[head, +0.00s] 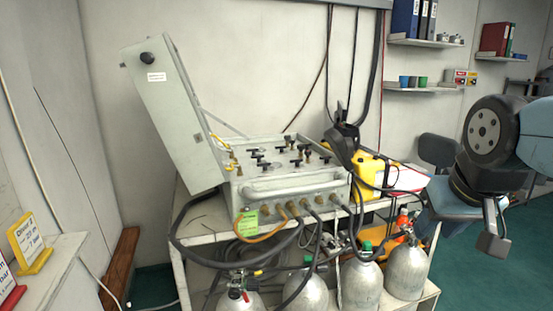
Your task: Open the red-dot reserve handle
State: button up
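The grey air panel case (286,187) stands with its lid (172,120) raised on a white bench. Several small black handles (262,165) sit on its top face. They are too small to tell which one carries a red dot, or how any of them is turned. My gripper (492,232) hangs at the right, well apart from the panel and to the right of it. Its fingers are seen from the side and partly overlap, so its opening does not show. I see nothing held in it.
Several grey cylinders (361,283) with hoses stand below the bench top (195,218). A yellow case (371,170) and a black handset (342,140) are right of the panel. Black hoses hang behind. Signs (30,243) stand on a table at left. Green floor shows at right.

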aim_at(296, 161)
jog(key=u, duration=1.2)
jog(key=i, duration=0.85)
jog(key=u, duration=1.95)
jog(key=i, duration=0.1)
jog(key=z, duration=3.55)
